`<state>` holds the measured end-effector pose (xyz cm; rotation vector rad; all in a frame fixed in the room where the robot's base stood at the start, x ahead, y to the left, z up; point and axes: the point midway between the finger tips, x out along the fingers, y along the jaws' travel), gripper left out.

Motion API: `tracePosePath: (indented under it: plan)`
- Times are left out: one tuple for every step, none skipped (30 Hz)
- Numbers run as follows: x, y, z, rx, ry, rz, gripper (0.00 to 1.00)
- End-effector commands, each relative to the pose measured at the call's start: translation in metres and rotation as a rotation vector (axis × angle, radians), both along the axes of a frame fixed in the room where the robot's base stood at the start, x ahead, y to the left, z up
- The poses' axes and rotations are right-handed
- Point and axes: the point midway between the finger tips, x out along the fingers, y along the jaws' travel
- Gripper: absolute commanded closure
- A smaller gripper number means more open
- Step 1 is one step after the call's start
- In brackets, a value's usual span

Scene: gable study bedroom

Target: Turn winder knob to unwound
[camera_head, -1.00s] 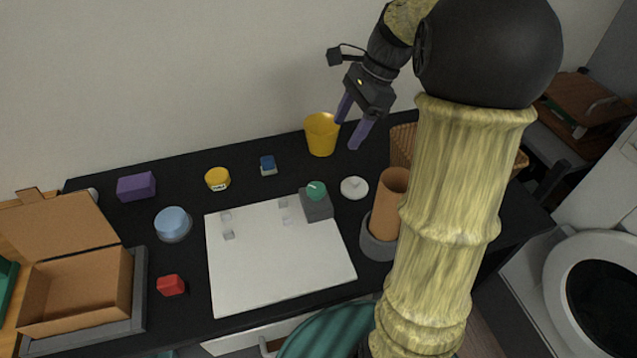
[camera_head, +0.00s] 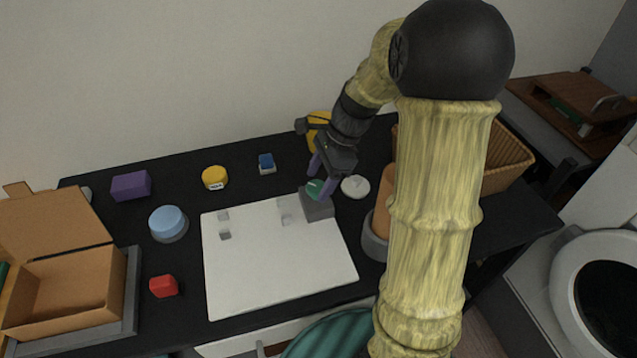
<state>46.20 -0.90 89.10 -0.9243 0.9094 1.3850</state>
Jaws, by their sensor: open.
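The winder looks to be the small grey box (camera_head: 319,208) at the back right corner of the white board (camera_head: 270,270). Its round green knob (camera_head: 313,188) has a pale mark on top. My gripper (camera_head: 321,180) is open and points down at the knob. One purple finger is behind the knob and the other is at its right side. I cannot tell whether either finger touches it. The gripper partly hides the knob.
A white round disc (camera_head: 355,186) lies just right of the gripper. A yellow cup (camera_head: 317,124) stands behind my arm, partly hidden. A brown cylinder in a grey holder (camera_head: 374,246) and a wicker basket (camera_head: 507,160) are to the right. A blue-topped block (camera_head: 266,163) and yellow tub (camera_head: 214,178) are left.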

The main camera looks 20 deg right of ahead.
Motion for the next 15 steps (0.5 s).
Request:
tracePosePath:
  plan:
    - [-0.0002, 0.0019, -0.0054, 0.0, 0.001, 0.0, 0.37]
    - [-0.0003, 0.0026, -0.007, 0.0, 0.001, 0.0, 0.37]
    - [-0.0005, 0.0034, -0.0084, 0.0, 0.001, 0.0, 0.37]
    - [-0.0005, 0.0038, -0.0091, 0.0, 0.0, 0.0, 0.37]
    - [-0.0005, 0.004, -0.0095, 0.0, 0.0, 0.0, 0.37]
    - [-0.0004, 0.0041, -0.0096, 0.0, 0.0, 0.0, 0.37]
    - [-0.0004, 0.0042, -0.0095, 0.0, 0.0, 0.0, 0.37]
    - [-0.0003, 0.0041, -0.0094, 0.0, -0.001, 0.0, 0.37]
    - [-0.0003, 0.004, -0.0093, 0.0, -0.001, 0.0, 0.37]
    - [-0.0003, 0.004, -0.0093, 0.0, 0.0, 0.0, 0.37]
    - [-0.0003, 0.004, -0.0093, 0.0, -0.001, 0.0, 0.37]
    - [-0.0003, 0.004, -0.0092, 0.0, -0.001, 0.0, 0.39]
    - [-0.0002, 0.004, -0.0092, 0.0, -0.001, 0.0, 0.45]
    - [-0.0002, 0.004, -0.0092, 0.0, -0.001, 0.0, 0.51]
    - [-0.0002, 0.004, -0.0092, 0.0, -0.001, 0.0, 0.59]
